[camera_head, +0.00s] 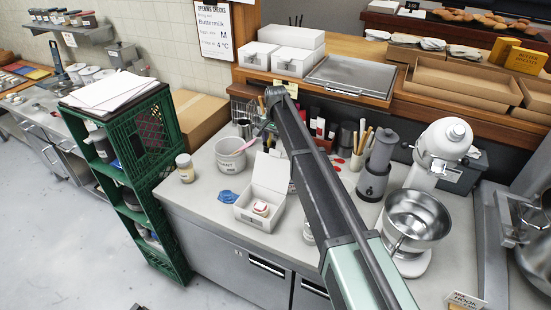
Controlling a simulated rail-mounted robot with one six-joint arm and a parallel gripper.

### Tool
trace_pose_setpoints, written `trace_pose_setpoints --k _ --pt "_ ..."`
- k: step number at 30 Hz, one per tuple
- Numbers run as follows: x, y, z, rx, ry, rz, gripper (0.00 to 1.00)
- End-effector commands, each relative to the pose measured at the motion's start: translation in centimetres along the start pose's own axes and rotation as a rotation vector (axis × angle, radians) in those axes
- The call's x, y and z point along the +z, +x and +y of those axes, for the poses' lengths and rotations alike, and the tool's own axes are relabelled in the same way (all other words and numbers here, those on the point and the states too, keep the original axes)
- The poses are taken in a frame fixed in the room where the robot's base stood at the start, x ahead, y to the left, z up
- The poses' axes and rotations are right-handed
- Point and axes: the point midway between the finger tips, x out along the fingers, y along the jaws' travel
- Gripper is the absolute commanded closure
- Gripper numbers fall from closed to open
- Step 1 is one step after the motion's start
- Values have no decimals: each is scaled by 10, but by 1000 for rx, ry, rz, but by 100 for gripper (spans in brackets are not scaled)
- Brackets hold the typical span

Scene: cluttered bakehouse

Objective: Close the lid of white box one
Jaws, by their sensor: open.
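An open white box (252,219) stands on the grey counter, left of my arm. Its lid (271,172) stands up at the back edge, tilted away from the opening. A small red and white item (261,208) sits inside it. My arm crosses the picture from the lower right up to a dark end above and behind the box. The arm also covers part of the counter just right of the box.
A mixer (440,145) and a grey grinder (376,165) stand right of my arm. Closed white boxes (294,61) sit on the raised shelf. Clear counter lies in front.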

Motion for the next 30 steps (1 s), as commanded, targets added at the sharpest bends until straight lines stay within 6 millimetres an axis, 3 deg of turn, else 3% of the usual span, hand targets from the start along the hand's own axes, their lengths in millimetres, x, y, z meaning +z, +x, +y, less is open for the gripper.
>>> trace_pose_setpoints --k 1,5,15,27,30 --pt "0 26 0 0 0 0 21" --pt "0 46 0 0 -1 0 21" --pt "0 48 0 0 -1 0 21" --pt "0 48 0 0 -1 0 83" --pt "0 48 0 0 -1 0 91"
